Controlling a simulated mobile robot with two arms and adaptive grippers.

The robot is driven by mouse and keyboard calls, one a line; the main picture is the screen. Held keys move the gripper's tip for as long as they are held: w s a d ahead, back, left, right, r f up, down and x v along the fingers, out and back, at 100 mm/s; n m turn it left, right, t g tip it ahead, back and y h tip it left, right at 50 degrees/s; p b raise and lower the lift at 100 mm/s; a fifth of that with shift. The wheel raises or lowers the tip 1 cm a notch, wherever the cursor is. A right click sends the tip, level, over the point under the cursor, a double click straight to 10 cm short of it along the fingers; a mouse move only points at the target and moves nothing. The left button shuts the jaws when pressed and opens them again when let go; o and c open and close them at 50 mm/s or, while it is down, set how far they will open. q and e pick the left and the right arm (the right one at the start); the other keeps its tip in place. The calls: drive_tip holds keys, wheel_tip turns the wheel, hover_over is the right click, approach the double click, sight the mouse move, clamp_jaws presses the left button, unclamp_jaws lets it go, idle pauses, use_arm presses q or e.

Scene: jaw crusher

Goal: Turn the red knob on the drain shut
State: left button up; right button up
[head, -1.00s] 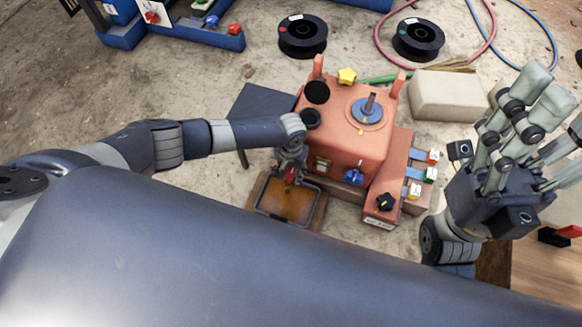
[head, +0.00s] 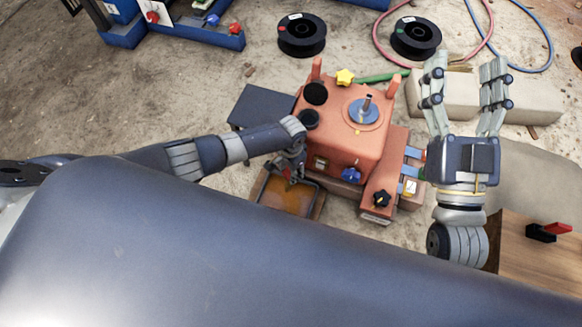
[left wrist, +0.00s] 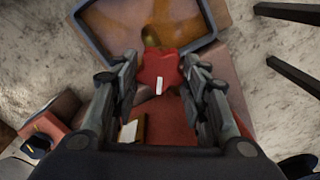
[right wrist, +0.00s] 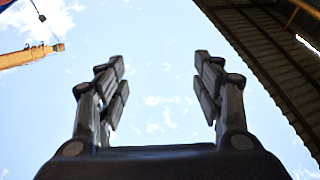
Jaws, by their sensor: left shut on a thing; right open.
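The red knob (left wrist: 160,70) is between the fingers of my left gripper (left wrist: 158,78) in the left wrist view, with a white mark on it. The left gripper is shut on it. In the head view the left gripper (head: 290,168) is at the lower front of the orange machine (head: 345,130), and the knob is mostly hidden there. A brass-coloured outlet (left wrist: 151,38) shows past the knob, over the drain tray (left wrist: 150,15). My right gripper (head: 466,95) is open and empty, raised right of the machine; its wrist view shows sky between the fingers (right wrist: 160,90).
The tray (head: 268,210) stands below the machine's front. A blue knob (head: 351,174) and a black knob (head: 381,199) are on the machine's front and right side. A pale block (head: 530,98) lies behind the right gripper. A wooden surface (head: 530,262) is at lower right.

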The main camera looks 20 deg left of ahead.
use_arm(q)
drive_tip(key=m, duration=0.4)
drive_tip(key=shift+s+m, duration=0.2)
drive_tip(key=shift+m, duration=0.2)
drive_tip(key=m, duration=0.3)
drive_tip(key=shift+s+m, duration=0.1)
drive_tip(key=shift+m, duration=1.5)
use_arm(e)
drive_tip(key=shift+w+f+g+h, duration=0.25)
drive_tip(key=shift+f+g, duration=0.1)
drive_tip(key=shift+f, duration=0.3)
drive_tip(key=shift+w+f+g+h, duration=0.15)
drive_tip(key=shift+w+f+g, duration=0.15)
drive_tip(key=shift+f, duration=0.35)
drive_tip(key=shift+s, duration=0.1)
use_arm(q)
drive_tip(key=o, duration=1.1)
drive_tip(key=shift+c, duration=0.2)
use_arm(e)
drive_tip(key=shift+g, duration=0.25)
